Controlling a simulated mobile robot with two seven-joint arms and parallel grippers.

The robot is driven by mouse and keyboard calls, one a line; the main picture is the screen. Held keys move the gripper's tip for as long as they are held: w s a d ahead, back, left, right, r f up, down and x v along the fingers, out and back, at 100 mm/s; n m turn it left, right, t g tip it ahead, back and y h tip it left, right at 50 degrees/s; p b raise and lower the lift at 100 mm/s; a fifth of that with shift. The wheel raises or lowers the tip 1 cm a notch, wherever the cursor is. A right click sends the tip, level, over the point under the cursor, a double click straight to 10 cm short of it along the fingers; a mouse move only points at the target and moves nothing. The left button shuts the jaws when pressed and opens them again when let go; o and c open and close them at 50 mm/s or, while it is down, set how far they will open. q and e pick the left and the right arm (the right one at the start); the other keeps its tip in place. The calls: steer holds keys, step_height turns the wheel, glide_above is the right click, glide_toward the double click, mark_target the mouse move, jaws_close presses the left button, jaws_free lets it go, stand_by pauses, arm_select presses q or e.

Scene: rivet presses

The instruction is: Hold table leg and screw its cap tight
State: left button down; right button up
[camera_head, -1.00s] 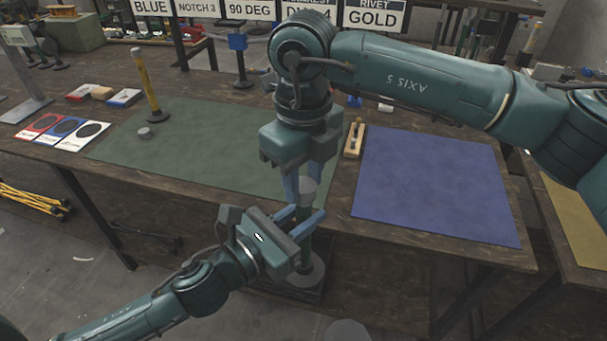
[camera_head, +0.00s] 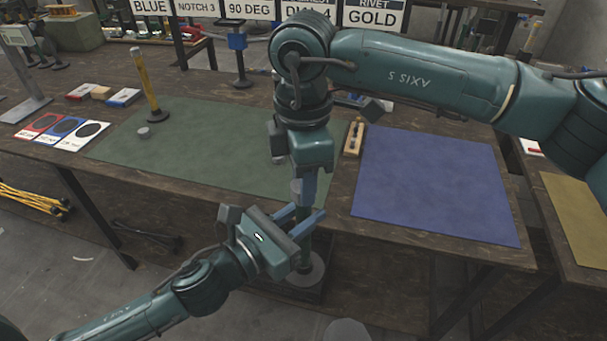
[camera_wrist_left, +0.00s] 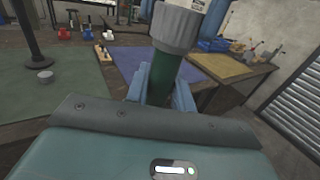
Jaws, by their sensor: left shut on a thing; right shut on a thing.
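A green table leg (camera_head: 304,254) stands upright in front of the table's front edge, with a round foot at its bottom. My left gripper (camera_head: 308,222) is shut around the upper part of the leg. A grey cap (camera_wrist_left: 177,28) sits on top of the leg in the left wrist view. My right gripper (camera_head: 305,188) points straight down from above and is shut on this cap. Its fingers hide much of the cap in the head view. Whether the cap is fully seated cannot be seen.
A yellow leg (camera_head: 147,85) stands at the green mat (camera_head: 210,150), near a loose grey cap (camera_head: 144,132). A blue mat (camera_head: 435,185) lies bare on the right. A small wooden block with pegs (camera_head: 354,139) lies between the mats. Sample cards (camera_head: 70,128) lie at the left.

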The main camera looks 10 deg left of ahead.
steer(key=o, duration=1)
step_height(320, 180, up, 12)
steer(key=shift+r, duration=0.1)
stand_by(0.5)
